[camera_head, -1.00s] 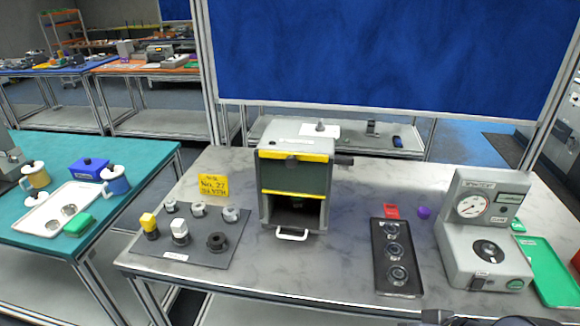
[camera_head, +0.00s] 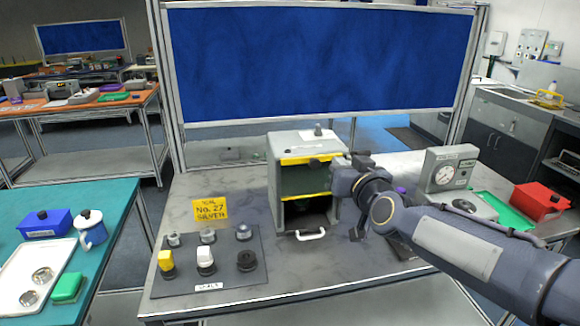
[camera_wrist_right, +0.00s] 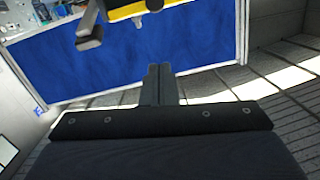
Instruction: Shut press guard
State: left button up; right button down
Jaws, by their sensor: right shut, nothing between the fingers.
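The press (camera_head: 300,143) is a grey box on the marble-topped table. Its dark green guard panel (camera_head: 305,180) sits between two yellow bars and is raised, with a dark opening below it. A white handle (camera_head: 310,236) sticks out at the bottom front. A dark knob stands at its right side. My right gripper (camera_head: 341,176) is shut and empty, beside the press's right front; contact cannot be told. In the right wrist view, the shut fingers (camera_wrist_right: 160,85) are clear, with a yellow and black part (camera_wrist_right: 135,10) at the top edge. My left gripper is out of view.
Left of the press, a grey mat (camera_head: 225,270) holds several small parts, behind which stands a yellow sign (camera_head: 209,211). A gauge unit (camera_head: 440,166), green tray (camera_head: 505,212) and red box (camera_head: 538,200) are at right. My right arm covers part of the table.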

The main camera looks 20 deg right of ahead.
aim_at(312, 190)
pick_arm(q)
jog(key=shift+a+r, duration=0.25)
pick_arm(e)
jog(key=w+d+f, duration=0.1)
jog(key=w+f, duration=0.3)
jog(key=w, duration=0.7)
jog(key=shift+d, duration=0.3)
